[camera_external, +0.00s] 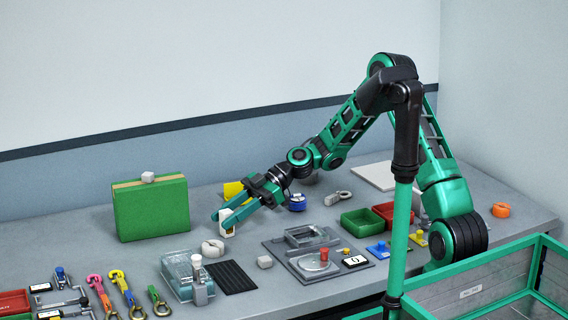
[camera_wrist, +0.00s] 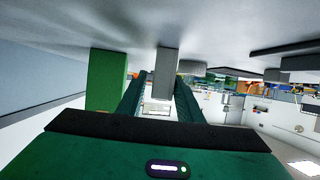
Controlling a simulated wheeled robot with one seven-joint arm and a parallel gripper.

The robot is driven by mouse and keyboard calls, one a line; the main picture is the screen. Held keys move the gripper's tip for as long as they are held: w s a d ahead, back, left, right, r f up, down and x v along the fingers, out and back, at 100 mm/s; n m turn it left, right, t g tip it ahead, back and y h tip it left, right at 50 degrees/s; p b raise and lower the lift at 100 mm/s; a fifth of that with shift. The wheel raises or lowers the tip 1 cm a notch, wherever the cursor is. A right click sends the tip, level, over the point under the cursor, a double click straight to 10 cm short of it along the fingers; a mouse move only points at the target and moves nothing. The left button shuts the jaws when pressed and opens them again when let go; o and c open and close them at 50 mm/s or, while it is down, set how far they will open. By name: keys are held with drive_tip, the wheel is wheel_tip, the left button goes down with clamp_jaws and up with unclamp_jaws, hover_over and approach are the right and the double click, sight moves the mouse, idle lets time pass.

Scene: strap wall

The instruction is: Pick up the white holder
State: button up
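The white holder (camera_external: 227,218) stands on the grey table, right of the green case, partly hidden by my gripper. My gripper (camera_external: 222,219) reaches down to it from the right, with its two green fingers spread on either side of it. In the wrist view, which looks upside down, a pale upright block (camera_wrist: 167,64) that appears to be the holder shows between the fingers. A gap shows between it and the left finger. It looks close to the right finger, and I cannot tell if they touch.
The green case (camera_external: 152,208) stands left of my gripper. A white-grey ring (camera_external: 213,248), a clear box (camera_external: 184,276) and a black ribbed mat (camera_external: 232,277) lie in front.

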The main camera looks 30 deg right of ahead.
sight(221, 220)
drive_tip(key=x, duration=0.4)
drive_tip(key=shift+s+a, duration=0.15)
clamp_jaws()
